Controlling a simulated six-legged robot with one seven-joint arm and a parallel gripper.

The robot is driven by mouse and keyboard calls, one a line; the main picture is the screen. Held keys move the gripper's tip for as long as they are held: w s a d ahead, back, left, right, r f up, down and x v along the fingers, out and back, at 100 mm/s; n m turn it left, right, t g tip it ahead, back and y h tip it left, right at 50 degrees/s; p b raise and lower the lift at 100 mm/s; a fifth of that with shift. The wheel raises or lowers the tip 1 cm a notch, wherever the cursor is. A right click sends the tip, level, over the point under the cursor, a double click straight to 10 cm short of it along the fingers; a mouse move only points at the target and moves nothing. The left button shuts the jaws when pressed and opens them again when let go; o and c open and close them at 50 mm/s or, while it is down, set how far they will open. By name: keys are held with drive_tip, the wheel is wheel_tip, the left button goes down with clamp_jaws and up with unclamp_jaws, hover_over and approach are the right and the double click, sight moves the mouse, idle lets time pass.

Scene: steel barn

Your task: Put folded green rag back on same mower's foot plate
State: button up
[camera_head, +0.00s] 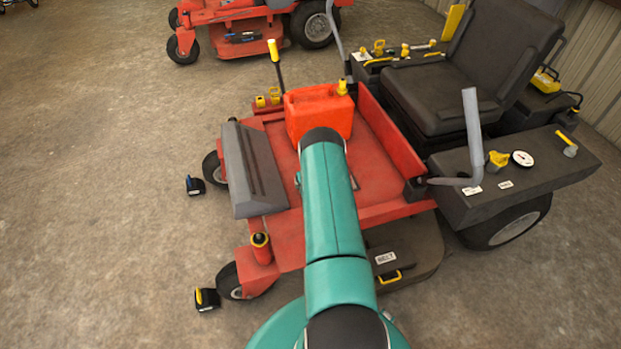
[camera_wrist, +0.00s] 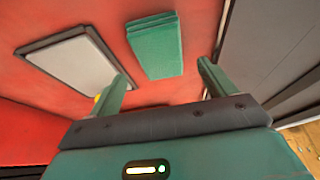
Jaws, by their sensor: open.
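In the wrist view, the folded green rag (camera_wrist: 155,45) lies flat on a red surface that looks like the mower's foot plate (camera_wrist: 205,20). My gripper (camera_wrist: 163,72) is open and empty. Its two green fingers point toward the rag, one to each side of its near end, with a gap between them and the rag. In the head view, the red mower (camera_head: 380,170) fills the middle, and its foot plate (camera_head: 279,150) is partly covered by my teal arm. The rag and my gripper are hidden there.
A red fuel can (camera_head: 318,110) stands on the mower deck beyond my arm. A grey sloped footrest (camera_head: 250,170) is at its left. A pale panel (camera_wrist: 75,60) lies left of the rag. Another red mower (camera_head: 235,30) stands behind. Concrete floor at left is mostly clear.

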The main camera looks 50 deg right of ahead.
drive_tip(key=w+a+r+n, duration=0.1)
drive_tip(key=w+a+r, duration=0.15)
drive_tip(key=r, duration=0.55)
drive_tip(key=w+a+r, duration=0.1)
drive_tip(key=a+r, duration=0.3)
drive_tip(key=r, duration=0.4)
drive_tip(key=w+a+r+n, duration=0.1)
drive_tip(key=a+r, duration=0.2)
drive_tip(key=r, duration=0.5)
drive_tip(key=s+a+r+n+t+y, duration=0.1)
drive_tip(key=a+r, duration=0.7)
drive_tip(key=r, duration=0.2)
drive_tip(key=a+r+y, duration=0.1)
drive_tip(key=a+r, duration=0.6)
drive_tip(key=r, duration=0.3)
drive_tip(key=s+a+r+n, duration=0.2)
drive_tip(key=s+a+r, duration=1.1)
drive_tip(key=a, duration=0.3)
drive_tip(key=s+a+r, duration=0.1)
drive_tip(key=s+a, duration=0.2)
drive_tip(key=s, duration=0.5)
drive_tip(key=s+a+r, duration=0.1)
drive_tip(key=s+a, duration=0.2)
drive_tip(key=s, duration=0.5)
drive_tip(key=shift+s+a+n+t, duration=0.25)
drive_tip(key=shift+s+n+t, duration=0.05)
drive_tip(key=shift+n, duration=0.1)
